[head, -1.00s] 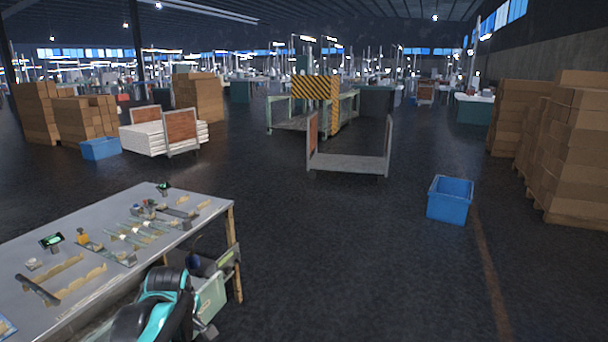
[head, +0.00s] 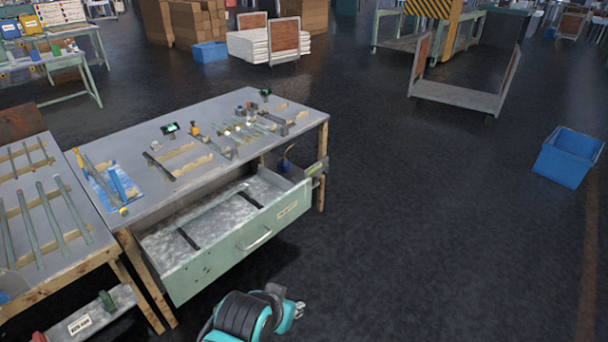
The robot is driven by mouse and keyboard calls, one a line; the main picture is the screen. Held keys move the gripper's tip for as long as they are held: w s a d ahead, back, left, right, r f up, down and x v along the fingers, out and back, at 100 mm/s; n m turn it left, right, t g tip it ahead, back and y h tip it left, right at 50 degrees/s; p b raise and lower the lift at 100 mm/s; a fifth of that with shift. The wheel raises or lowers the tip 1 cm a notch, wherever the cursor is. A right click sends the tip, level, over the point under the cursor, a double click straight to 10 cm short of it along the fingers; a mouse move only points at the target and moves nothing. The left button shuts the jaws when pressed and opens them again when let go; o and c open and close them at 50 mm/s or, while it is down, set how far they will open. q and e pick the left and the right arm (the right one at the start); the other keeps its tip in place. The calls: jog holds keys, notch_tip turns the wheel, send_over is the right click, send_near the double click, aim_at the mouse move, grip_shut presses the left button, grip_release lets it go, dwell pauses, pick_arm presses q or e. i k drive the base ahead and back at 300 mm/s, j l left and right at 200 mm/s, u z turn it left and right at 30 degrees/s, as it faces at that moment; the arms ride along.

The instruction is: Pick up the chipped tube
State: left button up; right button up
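Several long glass tubes (head: 47,215) lie side by side across wooden rests on the left bench, some with reddish ends. Shorter tubes (head: 28,154) lie on a rest behind them. More thin tubes (head: 243,131) lie on the middle bench among small fittings. At this size I cannot tell which tube is chipped. Part of one teal and black arm of mine shows at the bottom, below the drawer.
The middle bench (head: 160,205) has a long drawer (head: 230,246) pulled out, sticking into the floor space in front. A narrow gap separates it from the left bench (head: 84,254). A blue bin (head: 568,158) stands at right. The floor between is clear.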

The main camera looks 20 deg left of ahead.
aim_at(73, 210)
jog(key=u, duration=1.05)
jog(key=i+j+u, duration=0.5)
jog(key=u, duration=0.3)
jog(key=i+u, duration=0.4)
jog(key=i, duration=0.2)
